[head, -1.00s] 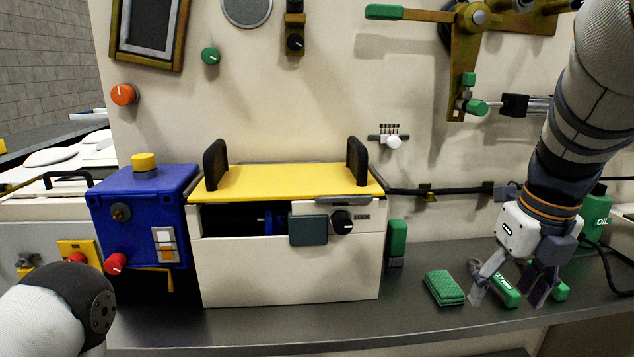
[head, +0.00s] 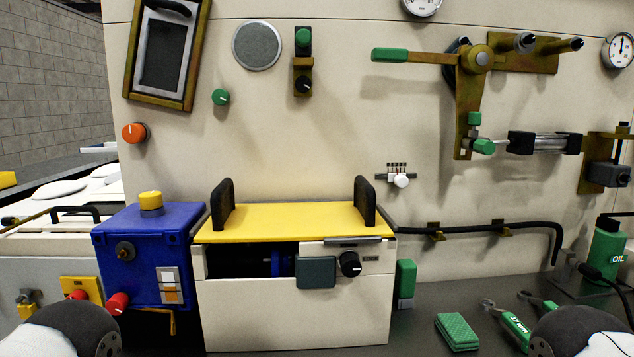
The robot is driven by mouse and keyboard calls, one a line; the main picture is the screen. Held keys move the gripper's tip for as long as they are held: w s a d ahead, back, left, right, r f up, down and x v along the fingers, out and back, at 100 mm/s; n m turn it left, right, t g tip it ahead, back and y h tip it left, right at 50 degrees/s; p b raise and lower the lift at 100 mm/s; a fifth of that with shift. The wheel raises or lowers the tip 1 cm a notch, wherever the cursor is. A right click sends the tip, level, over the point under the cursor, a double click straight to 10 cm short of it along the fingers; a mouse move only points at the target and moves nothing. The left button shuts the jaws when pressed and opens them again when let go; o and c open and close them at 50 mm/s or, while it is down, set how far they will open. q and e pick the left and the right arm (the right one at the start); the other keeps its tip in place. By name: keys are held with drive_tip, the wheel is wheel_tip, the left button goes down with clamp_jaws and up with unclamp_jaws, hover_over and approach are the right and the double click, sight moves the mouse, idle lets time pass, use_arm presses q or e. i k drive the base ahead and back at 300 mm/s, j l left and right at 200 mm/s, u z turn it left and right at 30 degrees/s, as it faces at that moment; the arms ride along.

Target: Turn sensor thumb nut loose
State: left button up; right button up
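No part is clearly marked as the sensor thumb nut. A small brass bracket (head: 304,62) high on the wall panel carries a green knob (head: 303,37) on top and a black knob (head: 303,84) below. Another brass bracket (head: 596,146) at the right edge holds a grey block (head: 604,175) with a dark round knob at its right. I cannot tell which of these belongs to the sensor. Neither gripper shows; only dark rounded parts of my arms appear in the bottom left and bottom right corners.
A green-handled wrench (head: 514,328) and another green-handled tool (head: 541,302) lie on the bench beside a green cloth (head: 457,331). A green oil bottle (head: 606,250) stands at right. The yellow-lidded hopper (head: 295,222) and blue box (head: 150,258) stand below the panel.

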sight(302, 85)
drive_tip(key=j+z, duration=0.25)
drive_tip(key=j, duration=0.3)
drive_tip(key=j+z, duration=0.3)
drive_tip(key=j, duration=0.3)
drive_tip(key=j+z, duration=0.25)
drive_tip(key=j, duration=0.35)
drive_tip(key=k+j+z, duration=0.1)
drive_tip(key=j+z, duration=0.15)
drive_tip(key=j, duration=0.3)
drive_tip(key=k+j+z, duration=0.15)
drive_tip(key=j+z, duration=0.15)
drive_tip(key=j, duration=0.25)
